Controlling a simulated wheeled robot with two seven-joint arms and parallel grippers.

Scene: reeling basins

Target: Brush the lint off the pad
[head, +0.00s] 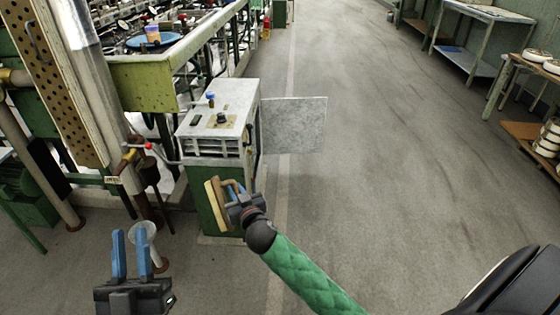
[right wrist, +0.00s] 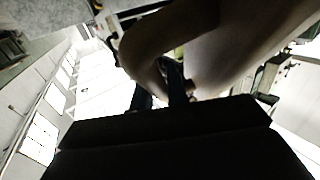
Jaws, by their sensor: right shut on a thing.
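My right gripper (head: 236,194) is shut on a brush (head: 215,206) with a curved wooden handle and a pale, yellowish long side. It holds the brush in front of the green and grey cabinet (head: 220,125). In the right wrist view the curved handle (right wrist: 150,42) looms dark and close before the fingers. A flat mottled grey panel (head: 292,125) stands out from the cabinet's right side; I cannot tell whether it is the pad, and no lint can be made out. My left gripper (head: 131,254) is open and empty at the lower left, its blue fingers apart.
The cabinet top carries a blue knob (head: 211,98) and a dark knob (head: 221,118). A long green machine bench (head: 150,84) with pipes stands at the left. Work tables (head: 470,55) line the far right. The grey floor (head: 390,150) in the middle is clear.

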